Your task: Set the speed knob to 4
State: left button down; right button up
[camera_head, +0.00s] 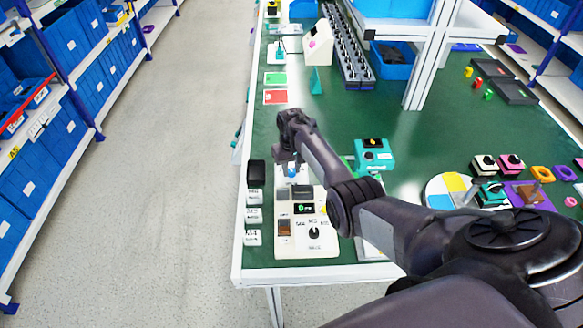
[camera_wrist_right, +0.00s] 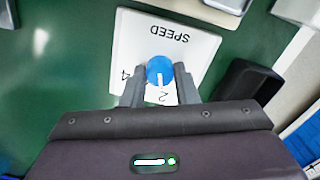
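The speed knob (camera_wrist_right: 160,71) is round and blue with a white pointer stripe. It sits on a white panel (camera_wrist_right: 190,52) marked "SPEED", upside down in the right wrist view. The stripe points towards the printed "2"; a "4" shows to the left. My right gripper (camera_wrist_right: 159,76) has one finger on each side of the knob, very close to it; I cannot tell whether they touch it. In the head view my right gripper (camera_head: 290,163) is over the knob (camera_head: 291,173) near the table's left edge. My left gripper is not in view.
A white box with a black dial (camera_head: 314,233) and small display stands in front of the knob. A dark block (camera_head: 256,173) and several white blocks stand to its left. A teal device (camera_head: 374,153) is on the right, and the green table (camera_head: 345,112) is partly clear behind.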

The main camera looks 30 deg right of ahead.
jog(key=c, duration=0.3)
jog(key=shift+c, duration=0.2)
jog(key=m, duration=0.3)
jog(key=shift+m+p, duration=0.3)
jog(key=shift+p, duration=0.1)
jog(key=m, duration=0.3)
jog(key=shift+m, duration=0.3)
jog(key=m, duration=0.4)
jog(key=shift+m, duration=0.3)
jog(key=shift+m+b, duration=0.55)
jog(key=shift+m, duration=1.45)
jog(key=o, duration=1)
